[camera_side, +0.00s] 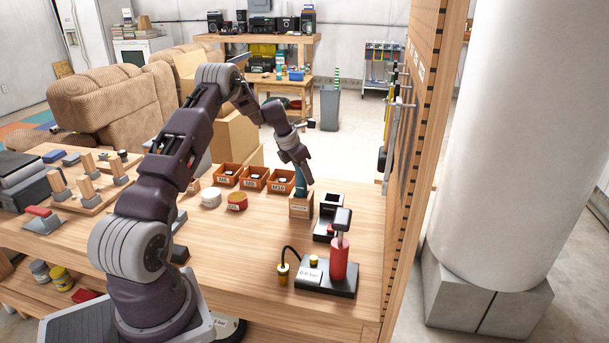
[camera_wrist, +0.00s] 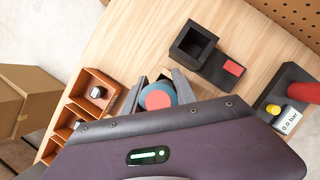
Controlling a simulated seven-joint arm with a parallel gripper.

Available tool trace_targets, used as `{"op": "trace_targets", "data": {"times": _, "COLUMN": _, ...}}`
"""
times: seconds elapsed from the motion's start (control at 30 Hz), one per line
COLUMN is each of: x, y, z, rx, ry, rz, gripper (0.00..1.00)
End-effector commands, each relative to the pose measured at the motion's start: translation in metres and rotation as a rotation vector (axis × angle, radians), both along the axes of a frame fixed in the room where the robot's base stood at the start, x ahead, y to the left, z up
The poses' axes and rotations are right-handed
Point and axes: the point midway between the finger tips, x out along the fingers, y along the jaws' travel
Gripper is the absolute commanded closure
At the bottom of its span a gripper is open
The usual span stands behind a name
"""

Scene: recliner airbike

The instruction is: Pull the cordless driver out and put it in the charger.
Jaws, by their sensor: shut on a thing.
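The cordless driver (camera_wrist: 158,97) shows from above in the wrist view as a teal round body with a red end. My gripper (camera_wrist: 158,92) is shut on it, one finger on each side. In the side view my gripper (camera_side: 302,183) points down over a small labelled wooden holder (camera_side: 300,208), and a teal bit of the driver shows at the holder's mouth. How deep the driver sits is hidden. The black charger (camera_side: 328,213) stands just right of the holder. In the wrist view the charger (camera_wrist: 193,43) has an empty square socket and a red patch.
Orange bins (camera_side: 254,178) stand left of the holder. A black pump unit with a red cylinder (camera_side: 339,260) and a gauge stands in front of the charger. A pegboard wall (camera_side: 425,150) rises at the right. Two round tins lie left on the bench.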

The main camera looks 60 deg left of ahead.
Motion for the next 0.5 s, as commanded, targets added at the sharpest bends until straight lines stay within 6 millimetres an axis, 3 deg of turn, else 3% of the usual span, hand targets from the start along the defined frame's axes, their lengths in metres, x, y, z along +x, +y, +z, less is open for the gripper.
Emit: {"op": "trace_targets", "data": {"times": 0.5, "x": 0.0005, "y": 0.0002, "z": 0.0096, "rx": 0.001, "ry": -0.001, "rz": -0.001, "gripper": 1.0}}
